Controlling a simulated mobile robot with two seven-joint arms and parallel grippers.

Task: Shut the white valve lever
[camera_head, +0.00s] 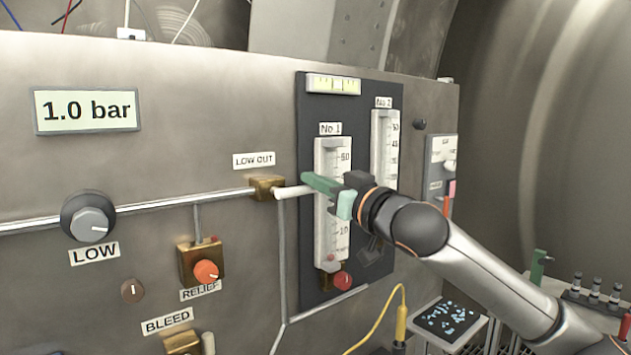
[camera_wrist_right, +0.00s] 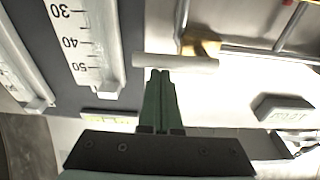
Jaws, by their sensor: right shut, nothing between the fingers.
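The white valve lever (camera_head: 292,191) sticks out to the right from the brass LOW OUT valve (camera_head: 266,188), roughly in line with the pipe. In the right wrist view the white lever (camera_wrist_right: 175,63) lies across the picture just beyond my fingertips, with the brass valve body (camera_wrist_right: 203,46) behind it. My right gripper (camera_head: 322,186) has green fingers, shut with nothing between them. Its tips (camera_wrist_right: 160,72) are at the lever's edge; I cannot tell whether they touch it. My left gripper is not in view.
The No 1 gauge (camera_head: 333,225) and No 2 gauge (camera_head: 384,140) stand on a dark plate behind my right gripper. The LOW knob (camera_head: 88,217), RELIEF knob (camera_head: 206,271) and a 1.0 bar display (camera_head: 86,110) are further left. A yellow cable (camera_head: 401,318) hangs below.

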